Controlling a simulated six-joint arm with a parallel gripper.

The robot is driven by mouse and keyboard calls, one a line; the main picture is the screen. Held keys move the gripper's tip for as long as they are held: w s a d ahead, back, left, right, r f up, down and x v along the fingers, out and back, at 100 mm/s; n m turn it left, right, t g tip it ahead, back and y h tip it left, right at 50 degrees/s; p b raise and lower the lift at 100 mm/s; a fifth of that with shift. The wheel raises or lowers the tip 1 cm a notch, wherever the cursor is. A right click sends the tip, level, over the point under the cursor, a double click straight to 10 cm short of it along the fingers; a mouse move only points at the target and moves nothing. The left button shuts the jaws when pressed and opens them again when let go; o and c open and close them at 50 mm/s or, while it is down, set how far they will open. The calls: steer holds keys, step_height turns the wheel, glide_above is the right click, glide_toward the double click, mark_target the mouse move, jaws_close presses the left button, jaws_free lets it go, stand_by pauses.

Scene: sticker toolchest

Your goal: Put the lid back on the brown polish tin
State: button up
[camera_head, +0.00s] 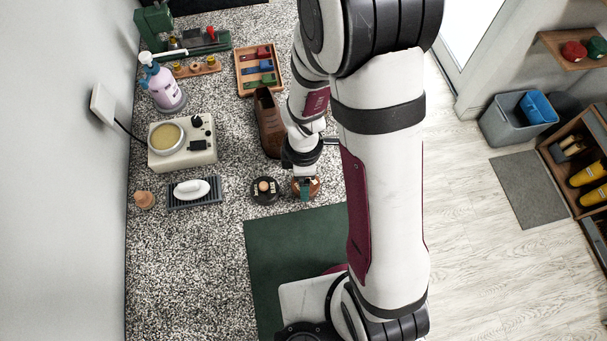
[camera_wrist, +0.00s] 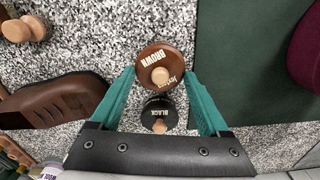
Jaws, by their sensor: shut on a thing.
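The brown lid (camera_wrist: 160,66) is a round disc with a pale wooden knob and the word BROWN. In the wrist view it sits between the green fingertips of my gripper (camera_wrist: 160,76), which is shut on its rim. In the head view my gripper (camera_head: 306,187) is near the counter, with brown showing around its fingers. The brown polish tin's body cannot be made out; anything under the lid is hidden. The black polish tin (camera_wrist: 159,114), with its own knobbed lid, stands beside it; it also shows in the head view (camera_head: 264,190), just left of my gripper.
A brown shoe (camera_head: 269,123) stands behind my gripper, and its toe shows in the wrist view (camera_wrist: 55,99). A green mat (camera_head: 272,252) lies in front. A soap dish (camera_head: 194,203) and a cream warmer (camera_head: 197,150) stand to the left. A wooden knobbed piece (camera_wrist: 27,28) lies nearby.

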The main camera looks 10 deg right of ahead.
steer(key=o, duration=1.2)
steer(key=shift+c, duration=0.2)
steer(key=shift+r, duration=3.55)
jaws_close()
steer(key=shift+f, duration=0.2)
